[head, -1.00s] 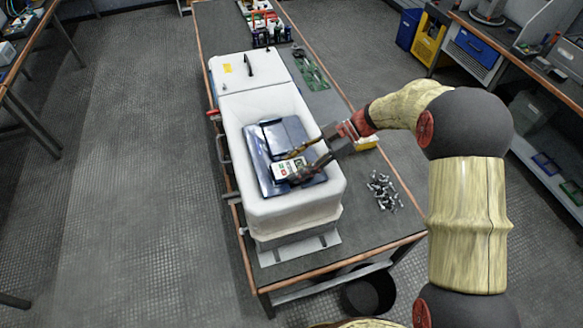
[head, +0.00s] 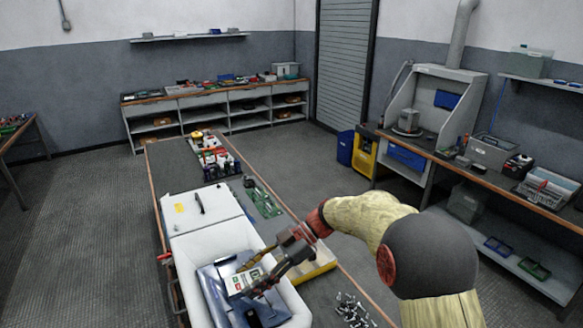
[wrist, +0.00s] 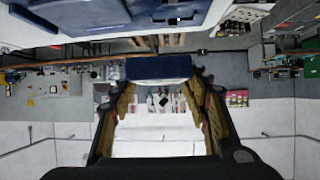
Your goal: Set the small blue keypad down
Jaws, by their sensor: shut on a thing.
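My gripper (head: 254,277) is shut on the small keypad (head: 240,283), whose pale face with buttons and a greenish screen shows in the head view. In the wrist view the keypad (wrist: 158,67) is a dark blue block between the fingertips (wrist: 162,88). The gripper holds it over the open white tub (head: 183,258), above dark blue, glossy pieces (head: 215,297) lying inside. Whether the keypad touches them I cannot tell.
The tub stands on a long bench (head: 168,162). Its white lid section (head: 200,208) is behind. A green board (head: 262,202), a yellow-sided box (head: 318,265) and loose metal parts (head: 352,310) lie to the right. A shelved workbench (head: 470,165) stands farther right.

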